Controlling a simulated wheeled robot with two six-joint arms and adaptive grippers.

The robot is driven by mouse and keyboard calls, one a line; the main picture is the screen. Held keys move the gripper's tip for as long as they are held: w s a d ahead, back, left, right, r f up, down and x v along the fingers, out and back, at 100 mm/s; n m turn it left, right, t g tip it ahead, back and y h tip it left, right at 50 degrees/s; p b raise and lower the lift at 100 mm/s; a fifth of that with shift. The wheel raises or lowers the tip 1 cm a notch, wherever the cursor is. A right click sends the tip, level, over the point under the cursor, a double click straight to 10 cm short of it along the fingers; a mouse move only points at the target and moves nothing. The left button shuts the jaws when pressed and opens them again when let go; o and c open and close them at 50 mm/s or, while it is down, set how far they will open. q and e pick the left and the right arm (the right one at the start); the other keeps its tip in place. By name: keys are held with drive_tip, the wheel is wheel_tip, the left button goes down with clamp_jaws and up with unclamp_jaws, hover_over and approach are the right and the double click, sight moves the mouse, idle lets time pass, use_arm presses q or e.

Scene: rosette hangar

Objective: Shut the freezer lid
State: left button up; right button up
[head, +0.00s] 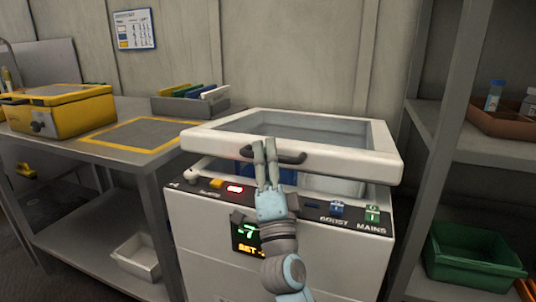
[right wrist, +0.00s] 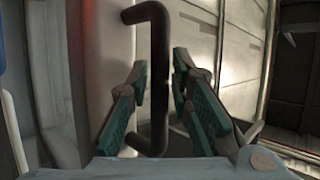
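The freezer (head: 345,255) is a white chest with a dark control strip. Its white-framed lid (head: 345,160) with a glass pane is raised a little at the front, leaving a gap that shows the interior. A dark bar handle (head: 291,158) is on the lid's front edge. My right gripper (head: 264,148) is at the handle's left half, fingers pointing up. In the right wrist view the handle (right wrist: 157,75) stands between the two parted fingers of this gripper (right wrist: 160,75); I see no clear grip on it. My left gripper is not in view.
A bench on the left holds a yellow case (head: 60,110) and a grey bin (head: 185,104) of coloured items. A grey shelf (head: 470,150) stands close on the right, with a green crate (head: 470,262). A white bin (head: 137,256) is on the bench's lower shelf.

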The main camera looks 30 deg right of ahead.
drive_tip(key=shift+o, duration=0.6)
drive_tip(key=shift+r, duration=0.1)
wheel_tip(320, 180, up, 10)
drive_tip(key=shift+w+d+f, duration=0.1)
drive_tip(key=shift+d, duration=0.05)
drive_tip(key=s+a+f, duration=0.2)
drive_tip(key=s+f, duration=0.7)
drive_tip(key=f, duration=0.4)
drive_tip(key=shift+s+f, duration=0.25)
drive_tip(key=shift+f, duration=0.1)
